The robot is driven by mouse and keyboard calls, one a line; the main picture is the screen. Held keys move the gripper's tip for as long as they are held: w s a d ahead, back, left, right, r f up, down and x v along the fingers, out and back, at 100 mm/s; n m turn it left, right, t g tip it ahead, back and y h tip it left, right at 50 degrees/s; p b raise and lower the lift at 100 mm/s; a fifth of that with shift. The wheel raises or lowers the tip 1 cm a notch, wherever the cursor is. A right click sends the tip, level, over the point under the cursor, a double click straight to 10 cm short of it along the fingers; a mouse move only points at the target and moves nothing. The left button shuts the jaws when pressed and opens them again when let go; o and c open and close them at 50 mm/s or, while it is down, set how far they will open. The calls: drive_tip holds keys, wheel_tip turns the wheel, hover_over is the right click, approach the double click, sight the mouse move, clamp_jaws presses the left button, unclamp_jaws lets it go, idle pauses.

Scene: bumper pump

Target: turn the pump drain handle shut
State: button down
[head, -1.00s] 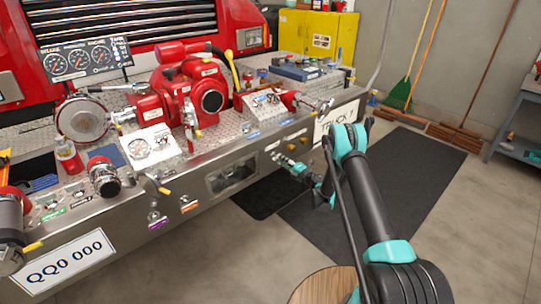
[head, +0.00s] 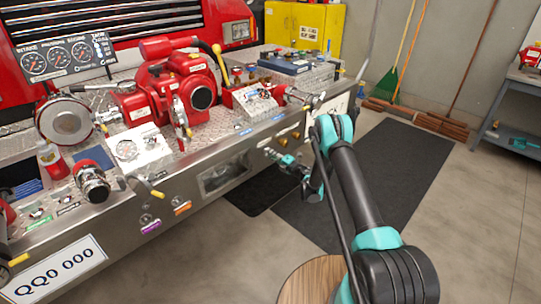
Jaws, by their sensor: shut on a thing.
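My gripper (head: 272,154) is at the front face of the steel bumper, right of the window-like opening. My arm reaches in from the lower right and bends down to the bumper. The red pump (head: 175,88) stands on the bumper deck above and to the left.
A yellow-tipped lever (head: 151,187) sticks out further left. A round wooden stool top (head: 312,282) is below my arm. Dark mats (head: 390,165) cover open floor to the right.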

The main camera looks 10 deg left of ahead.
drive_tip(key=shift+m, duration=0.9)
drive_tip(key=c, duration=1.6)
unclamp_jaws()
